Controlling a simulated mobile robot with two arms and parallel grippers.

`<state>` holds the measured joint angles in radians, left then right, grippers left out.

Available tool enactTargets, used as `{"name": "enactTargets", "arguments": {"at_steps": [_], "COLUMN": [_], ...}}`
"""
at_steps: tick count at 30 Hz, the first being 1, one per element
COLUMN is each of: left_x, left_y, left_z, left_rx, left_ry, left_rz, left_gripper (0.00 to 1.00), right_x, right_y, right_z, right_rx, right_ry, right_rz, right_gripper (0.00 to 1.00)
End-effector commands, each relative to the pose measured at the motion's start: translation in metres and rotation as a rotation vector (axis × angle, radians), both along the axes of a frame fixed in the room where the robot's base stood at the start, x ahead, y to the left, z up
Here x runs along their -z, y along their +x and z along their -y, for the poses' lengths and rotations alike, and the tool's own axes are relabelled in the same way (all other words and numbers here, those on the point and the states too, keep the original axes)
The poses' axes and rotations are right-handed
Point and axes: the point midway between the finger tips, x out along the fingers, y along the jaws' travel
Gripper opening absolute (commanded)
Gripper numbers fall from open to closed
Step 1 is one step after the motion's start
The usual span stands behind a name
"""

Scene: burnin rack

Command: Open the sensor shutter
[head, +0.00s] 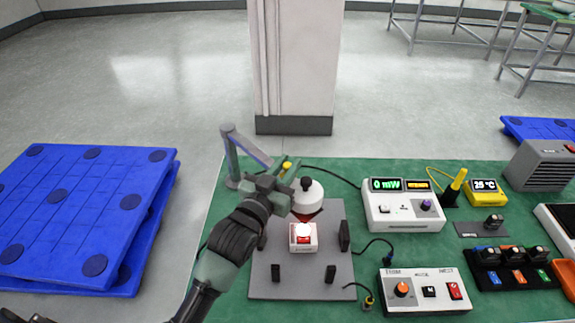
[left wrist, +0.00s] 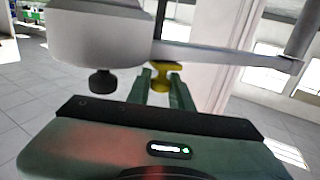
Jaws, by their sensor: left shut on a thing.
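The sensor is a white round head (head: 311,197) held on a grey post with an arm (head: 232,160), above a small white box with a red face (head: 303,238). In the left wrist view the white head (left wrist: 100,38) fills the upper left, with a dark knob (left wrist: 102,81) under it. A yellow knob (head: 287,165) shows beside the head; in the left wrist view the yellow knob (left wrist: 168,72) is between my green fingertips. My left gripper (head: 284,181) is shut on this yellow knob. Whether the shutter is open cannot be told.
A grey plate (head: 270,287) with dark blocks lies under the sensor on the green bench mat (head: 226,270). A white meter (head: 385,215) reads 0 mW. A control box (head: 425,304) and cables are to the right. Blue pallets (head: 90,210) stand at left.

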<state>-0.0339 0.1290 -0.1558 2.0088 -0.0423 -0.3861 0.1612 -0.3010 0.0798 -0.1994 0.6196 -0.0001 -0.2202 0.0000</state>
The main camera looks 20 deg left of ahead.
Motion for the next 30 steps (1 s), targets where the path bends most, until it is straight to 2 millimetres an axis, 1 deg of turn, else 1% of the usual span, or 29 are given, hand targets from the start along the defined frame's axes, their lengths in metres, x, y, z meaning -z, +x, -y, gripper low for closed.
{"name": "enactTargets", "arguments": {"at_steps": [5, 7, 8, 13, 16, 19, 26, 27, 29, 30], "left_x": [0.001, 0.000, 0.000, -0.001, 0.000, 0.000, 0.001, 0.000, 0.000, 0.000], "left_y": [0.000, 0.002, 0.004, 0.022, 0.029, 0.032, 0.031, 0.031, 0.031, 0.031], "left_z": [0.000, -0.003, -0.007, -0.036, -0.048, -0.053, -0.052, -0.052, -0.052, -0.052], "left_rx": [0.000, 0.000, 0.000, -0.002, -0.001, -0.001, -0.001, 0.000, 0.000, 0.000], "left_ry": [0.000, 0.002, 0.004, 0.008, 0.005, 0.001, -0.001, -0.001, -0.001, -0.001], "left_rz": [-0.001, -0.002, -0.001, -0.001, -0.001, -0.001, -0.001, -0.001, -0.001, -0.001], "left_gripper": [0.00, 0.00, 0.00, 0.00, 0.00, 0.00, 0.00, 0.24, 0.41, 0.41], "right_x": [0.000, -0.002, -0.003, -0.010, -0.011, -0.011, -0.010, -0.010, -0.010, -0.010], "right_y": [0.000, 0.001, 0.001, 0.001, 0.001, 0.001, 0.001, 0.001, 0.001, 0.001], "right_z": [0.000, 0.000, 0.000, 0.000, 0.000, 0.000, 0.000, 0.000, 0.000, 0.000], "right_rx": [0.000, 0.000, 0.000, 0.000, 0.000, 0.000, 0.000, 0.000, 0.000, -0.001], "right_ry": [0.000, 0.000, 0.000, 0.000, 0.000, 0.000, 0.000, 0.000, 0.000, 0.000], "right_rz": [0.001, 0.001, 0.001, 0.002, 0.002, 0.002, 0.002, 0.002, 0.002, 0.002], "right_gripper": [0.00, 0.00, 0.00, 0.00, 0.00, 0.00, 0.00, 0.00, 0.00, 0.00]}}
